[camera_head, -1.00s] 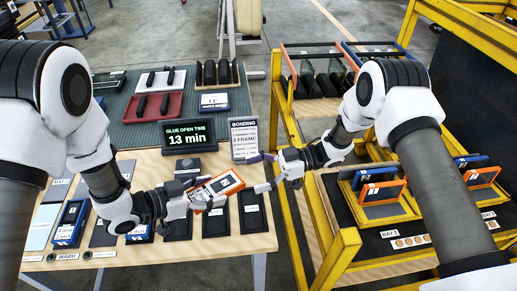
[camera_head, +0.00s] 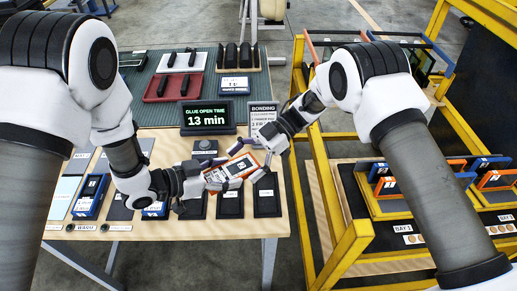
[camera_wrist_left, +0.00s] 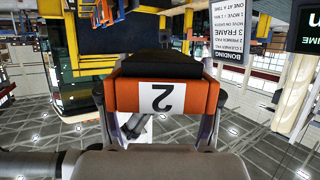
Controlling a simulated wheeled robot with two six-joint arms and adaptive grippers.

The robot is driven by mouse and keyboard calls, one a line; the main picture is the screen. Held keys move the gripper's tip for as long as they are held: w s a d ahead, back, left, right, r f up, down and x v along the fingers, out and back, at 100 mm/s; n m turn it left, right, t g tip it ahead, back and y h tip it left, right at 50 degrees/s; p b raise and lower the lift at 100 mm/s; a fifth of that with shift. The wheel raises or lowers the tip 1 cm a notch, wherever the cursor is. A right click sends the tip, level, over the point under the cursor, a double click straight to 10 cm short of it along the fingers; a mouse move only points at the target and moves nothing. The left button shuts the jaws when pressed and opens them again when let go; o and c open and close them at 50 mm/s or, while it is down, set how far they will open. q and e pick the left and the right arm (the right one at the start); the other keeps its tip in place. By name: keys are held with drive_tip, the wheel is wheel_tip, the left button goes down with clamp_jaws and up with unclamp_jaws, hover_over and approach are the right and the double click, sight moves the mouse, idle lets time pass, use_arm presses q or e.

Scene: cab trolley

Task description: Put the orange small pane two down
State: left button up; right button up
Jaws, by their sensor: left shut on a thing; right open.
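The orange small pane (camera_head: 236,168) has a dark face and a white label, and it is held tilted above the near part of the wooden table. My left gripper (camera_head: 208,182) is shut on its left end. The left wrist view shows its orange edge (camera_wrist_left: 135,95) with an upside-down "2" label between the fingers. My right gripper (camera_head: 252,160) is open, with its fingers on either side of the pane's right end. I cannot tell whether they touch it. Other orange panes (camera_head: 497,179) stand in the yellow rack at the right.
The wooden table (camera_head: 165,222) holds dark pads (camera_head: 267,200), a blue-framed pane (camera_head: 90,197), a glue timer reading 13 min (camera_head: 207,118) and a bonding sign (camera_head: 263,116). A yellow trolley frame (camera_head: 347,250) stands to the right, across a floor gap.

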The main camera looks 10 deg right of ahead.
drive_tip(key=shift+s+a+f, duration=0.15)
drive_tip(key=shift+a+f, duration=0.05)
drive_tip(key=shift+a, duration=0.05)
drive_tip(key=c, duration=1.2)
drive_tip(key=o, duration=1.2)
